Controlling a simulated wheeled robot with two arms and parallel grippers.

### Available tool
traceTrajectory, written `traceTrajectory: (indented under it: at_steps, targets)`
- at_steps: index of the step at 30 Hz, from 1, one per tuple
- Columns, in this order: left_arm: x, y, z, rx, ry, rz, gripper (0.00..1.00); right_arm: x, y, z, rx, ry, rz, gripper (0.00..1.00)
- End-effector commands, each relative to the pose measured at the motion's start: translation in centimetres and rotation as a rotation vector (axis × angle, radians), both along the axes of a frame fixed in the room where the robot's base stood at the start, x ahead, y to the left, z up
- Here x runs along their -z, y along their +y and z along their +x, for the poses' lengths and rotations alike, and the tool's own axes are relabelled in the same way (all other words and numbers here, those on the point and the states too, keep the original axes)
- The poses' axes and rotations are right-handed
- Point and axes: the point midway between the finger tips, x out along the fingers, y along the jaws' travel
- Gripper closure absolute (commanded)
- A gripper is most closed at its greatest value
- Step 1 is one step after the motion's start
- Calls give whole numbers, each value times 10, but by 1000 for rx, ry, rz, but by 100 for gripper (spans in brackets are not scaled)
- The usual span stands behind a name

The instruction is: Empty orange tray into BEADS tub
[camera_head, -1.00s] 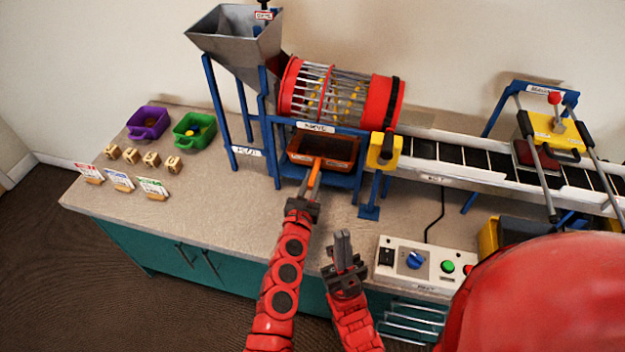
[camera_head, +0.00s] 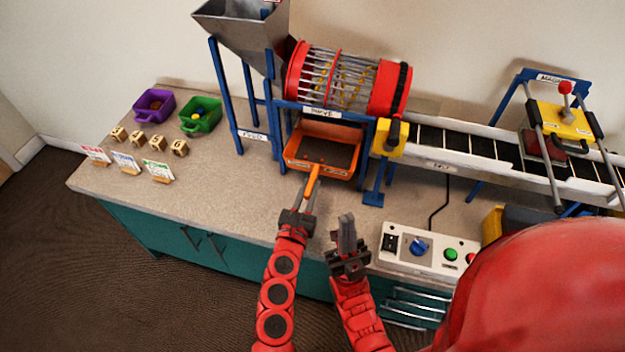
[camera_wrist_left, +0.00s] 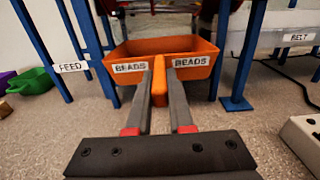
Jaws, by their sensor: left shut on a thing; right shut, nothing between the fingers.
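The orange tray (camera_head: 296,163) sits under the sieve drum's blue frame, its front part sticking out. Its dark inside shows, but I cannot make out what lies in it. In the left wrist view its front wall (camera_wrist_left: 190,62) carries two BEADS labels. My left gripper (camera_head: 310,193) is shut on the tray's orange handle, which lies between the fingers (camera_wrist_left: 160,85). My right gripper (camera_head: 346,222) is shut and empty, right of and below the left one. A purple tub (camera_head: 153,106) and a green tub (camera_head: 201,115) stand at the back left; I see no readable BEADS label on either.
Several wooden blocks (camera_head: 157,143) and label cards (camera_head: 126,162) stand before the tubs. The red-ended drum (camera_head: 390,88) holds yellow pieces. The hopper (camera_head: 240,30) and blue legs stand left of the tray. A control box (camera_head: 428,248) lies right. The left-middle counter is clear.

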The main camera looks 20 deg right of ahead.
Motion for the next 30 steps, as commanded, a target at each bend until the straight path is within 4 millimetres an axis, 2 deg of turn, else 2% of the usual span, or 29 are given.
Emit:
traceTrajectory:
  at_steps: [30]
  targets:
    - [0, 50, -75, -1, 1, -3, 100, 10, 0, 0, 0, 0, 0, 100]
